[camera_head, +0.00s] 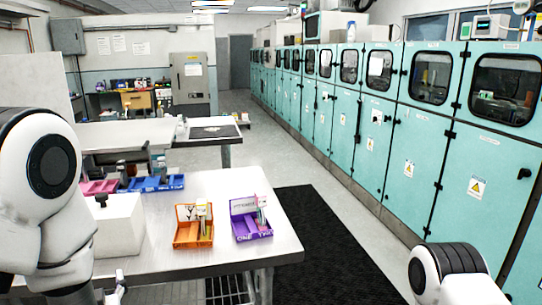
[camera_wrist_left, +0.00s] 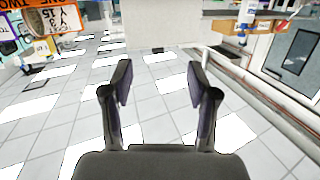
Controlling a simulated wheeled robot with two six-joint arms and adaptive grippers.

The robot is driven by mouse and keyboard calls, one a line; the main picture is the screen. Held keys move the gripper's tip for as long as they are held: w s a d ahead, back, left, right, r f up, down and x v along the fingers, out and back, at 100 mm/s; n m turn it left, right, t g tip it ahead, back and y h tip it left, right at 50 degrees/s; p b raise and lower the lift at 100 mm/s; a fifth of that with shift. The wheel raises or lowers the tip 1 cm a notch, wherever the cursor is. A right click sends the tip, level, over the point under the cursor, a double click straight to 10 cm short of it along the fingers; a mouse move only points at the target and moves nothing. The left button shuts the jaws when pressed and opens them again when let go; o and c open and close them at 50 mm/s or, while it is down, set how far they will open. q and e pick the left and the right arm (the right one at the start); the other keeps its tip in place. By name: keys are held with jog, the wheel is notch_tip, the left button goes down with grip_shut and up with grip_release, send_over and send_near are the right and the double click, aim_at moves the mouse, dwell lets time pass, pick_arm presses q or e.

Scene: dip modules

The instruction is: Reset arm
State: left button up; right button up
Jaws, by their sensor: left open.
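My left arm (camera_head: 45,200) stands at the left edge of the head view, beside the metal table. In the left wrist view my left gripper (camera_wrist_left: 158,80) is open, with its two dark fingers spread apart. Nothing is between the fingers; behind them is the tiled floor. A white rounded part of my right arm (camera_head: 450,275) shows at the bottom right of the head view. My right gripper is out of view.
The metal table (camera_head: 180,255) holds an orange bin (camera_head: 194,234), a purple bin (camera_head: 250,226), a white box (camera_head: 119,224) and blue trays (camera_head: 155,184). Teal cabinets (camera_head: 400,155) line the right. A black mat (camera_head: 335,250) lies in the aisle.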

pick_arm(q)
jog(key=s+d+f+m+g+h, duration=0.1)
jog(key=s+f+g+h, duration=0.3)
jog(key=f, duration=0.8)
jog(key=s+d+f+m+g, duration=0.1)
jog(key=s+d+f+g, duration=0.15)
jog(key=s+f, duration=0.75)
jog(key=s+d+f+m+g+h, duration=0.2)
jog(key=s+d+f+g+h, duration=0.2)
jog(key=s+f+g, duration=0.4)
jog(key=s+d+f, duration=0.1)
jog(key=s+f, duration=0.3)
jog(key=shift+s+d+f+m, duration=0.2)
jog(key=shift+s+f+m, duration=0.05)
jog(key=shift+f+m, duration=0.1)
